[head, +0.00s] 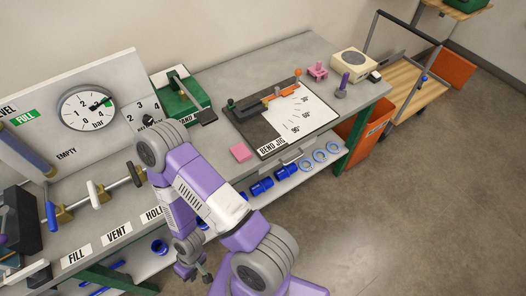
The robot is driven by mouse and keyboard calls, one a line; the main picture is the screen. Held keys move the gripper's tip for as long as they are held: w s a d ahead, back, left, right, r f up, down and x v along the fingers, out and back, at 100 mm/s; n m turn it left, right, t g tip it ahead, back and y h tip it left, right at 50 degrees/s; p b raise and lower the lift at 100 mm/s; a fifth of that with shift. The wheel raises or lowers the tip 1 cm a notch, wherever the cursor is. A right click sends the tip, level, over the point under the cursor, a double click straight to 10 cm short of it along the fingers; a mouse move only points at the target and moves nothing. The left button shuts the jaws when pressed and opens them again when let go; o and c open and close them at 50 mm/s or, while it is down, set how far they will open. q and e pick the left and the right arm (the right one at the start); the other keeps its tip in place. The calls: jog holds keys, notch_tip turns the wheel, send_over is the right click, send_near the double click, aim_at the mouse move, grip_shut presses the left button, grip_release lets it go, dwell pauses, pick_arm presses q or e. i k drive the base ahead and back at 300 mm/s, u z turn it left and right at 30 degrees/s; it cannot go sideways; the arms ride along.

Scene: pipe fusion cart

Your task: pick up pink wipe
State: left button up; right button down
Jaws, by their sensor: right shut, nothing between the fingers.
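My purple right arm comes in from the bottom and bends over the bench left of the wipe. My right gripper (199,276) hangs low in front of the bench, below and left of the wipe and well apart from it. It is small in view, shut and empty. My left gripper is not in view.
A green hand tool base (180,106) stands behind the wipe. A gauge panel (92,90) and a pipe with valves (112,187) are at left. Blue fittings (262,186) lie on the lower shelf. An orange bin (366,134) and a cart (402,88) stand right. The floor in front is clear.

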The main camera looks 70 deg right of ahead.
aim_at(242, 153)
jog(key=z, duration=4.4)
jog(key=i, duration=1.3)
jog(key=u, duration=2.25)
